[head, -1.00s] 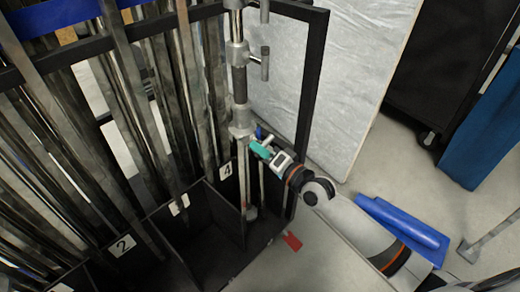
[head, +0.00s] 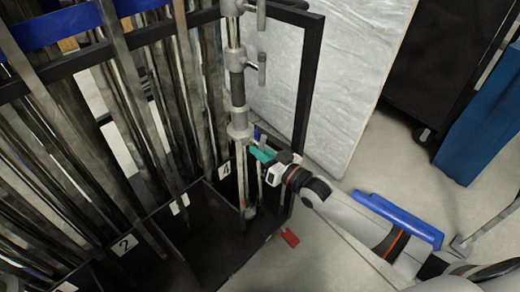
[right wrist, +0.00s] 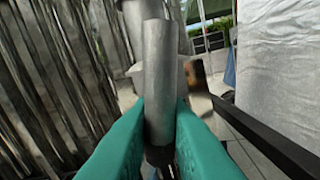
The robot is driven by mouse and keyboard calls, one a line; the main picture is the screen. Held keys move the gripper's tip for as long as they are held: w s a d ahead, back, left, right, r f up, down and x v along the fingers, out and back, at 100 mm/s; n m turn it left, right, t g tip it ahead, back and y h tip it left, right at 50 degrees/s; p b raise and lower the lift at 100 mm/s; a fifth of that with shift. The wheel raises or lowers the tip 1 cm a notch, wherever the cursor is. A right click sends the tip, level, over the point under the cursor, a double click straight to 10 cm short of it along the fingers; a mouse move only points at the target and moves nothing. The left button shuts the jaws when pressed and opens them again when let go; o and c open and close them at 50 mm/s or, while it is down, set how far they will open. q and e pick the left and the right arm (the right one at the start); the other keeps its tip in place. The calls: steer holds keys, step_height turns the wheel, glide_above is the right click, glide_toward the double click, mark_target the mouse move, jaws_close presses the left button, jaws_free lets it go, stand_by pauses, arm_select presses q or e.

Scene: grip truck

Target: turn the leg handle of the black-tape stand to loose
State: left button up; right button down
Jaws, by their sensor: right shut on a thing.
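The stand with black tape (head: 237,88) is upright in the rack's end compartment marked 4. Its grey metal collars and side handles show above, and a wider collar (head: 239,127) is below the tape. My right gripper (head: 262,153), with teal fingers, is just below and right of that collar. In the right wrist view a grey cylindrical handle (right wrist: 160,85) stands between the teal fingers, which are shut on it. In the head view the fingers mostly hide this handle. My left gripper is not in view.
A black rack with numbered compartments holds several metal stands on the left. Its black frame post (head: 304,95) is close to my right wrist. A silver-wrapped panel (head: 345,70) stands behind. A blue object (head: 400,218) and a red piece (head: 290,237) are on the floor.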

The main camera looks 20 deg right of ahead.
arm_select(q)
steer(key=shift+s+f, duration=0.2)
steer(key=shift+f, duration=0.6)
arm_select(e)
steer(key=shift+f+n, duration=0.1)
steer(key=shift+n, duration=0.5)
steer(key=c, duration=1.4)
jaws_free()
steer(key=shift+d, duration=0.1)
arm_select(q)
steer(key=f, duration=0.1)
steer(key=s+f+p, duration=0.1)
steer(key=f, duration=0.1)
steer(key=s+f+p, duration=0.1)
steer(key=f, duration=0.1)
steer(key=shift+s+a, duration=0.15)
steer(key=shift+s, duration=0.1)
arm_select(e)
steer(key=v, duration=1.2)
